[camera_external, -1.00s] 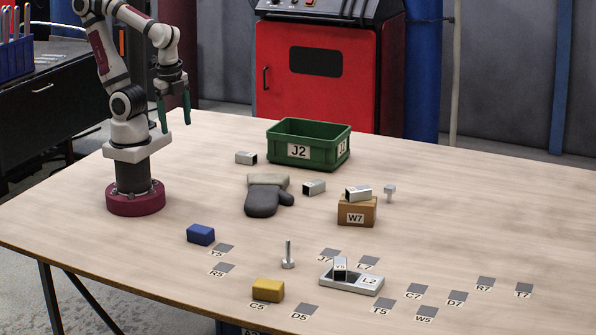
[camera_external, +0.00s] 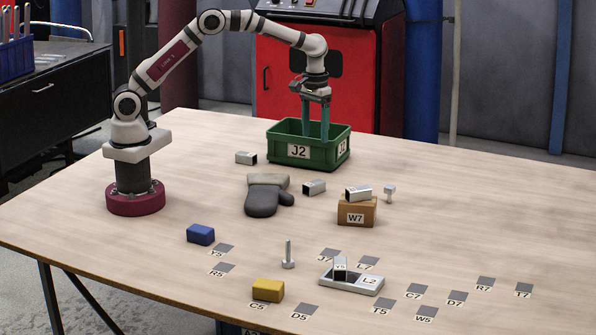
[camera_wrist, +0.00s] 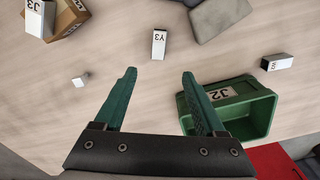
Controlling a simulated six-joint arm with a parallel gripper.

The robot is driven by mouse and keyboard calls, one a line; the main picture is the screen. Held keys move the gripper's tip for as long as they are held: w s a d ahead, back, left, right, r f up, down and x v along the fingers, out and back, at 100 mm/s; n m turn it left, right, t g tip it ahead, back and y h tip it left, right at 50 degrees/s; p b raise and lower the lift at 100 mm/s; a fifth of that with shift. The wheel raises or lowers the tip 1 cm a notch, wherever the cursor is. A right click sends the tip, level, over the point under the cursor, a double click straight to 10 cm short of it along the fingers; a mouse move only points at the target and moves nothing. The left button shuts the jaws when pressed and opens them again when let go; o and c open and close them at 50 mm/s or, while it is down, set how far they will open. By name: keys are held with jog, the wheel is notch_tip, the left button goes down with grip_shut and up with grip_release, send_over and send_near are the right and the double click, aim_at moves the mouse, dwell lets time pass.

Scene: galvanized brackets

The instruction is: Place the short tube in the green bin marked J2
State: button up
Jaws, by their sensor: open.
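The green bin marked J2 (camera_external: 290,158) stands at the back of the table. In the wrist view the bin (camera_wrist: 270,118) lies right of centre and its visible floor is empty. Several metal tubes are in view: one (camera_external: 245,158) left of the bin, one (camera_external: 313,187) in front of it, marked Y3 in the wrist view (camera_wrist: 159,44), one (camera_external: 357,194) on the W7 block, and one (camera_external: 340,264) on the L2 tray. I cannot tell which is the short tube. My gripper (camera_external: 316,134) is open and empty, pointing down by the bin; its exact depth is unclear.
A grey glove (camera_external: 262,197) lies in front of the bin. The brown W7 block (camera_external: 356,211), a small bolt (camera_external: 390,191), a standing bolt (camera_external: 288,256), a blue block (camera_external: 200,234), a yellow block (camera_external: 268,289) and the L2 tray (camera_external: 365,283) are around.

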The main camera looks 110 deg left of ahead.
aim_at(314, 183)
jog(key=f, duration=1.4)
jog(key=shift+d+f, duration=0.35)
grip_shut()
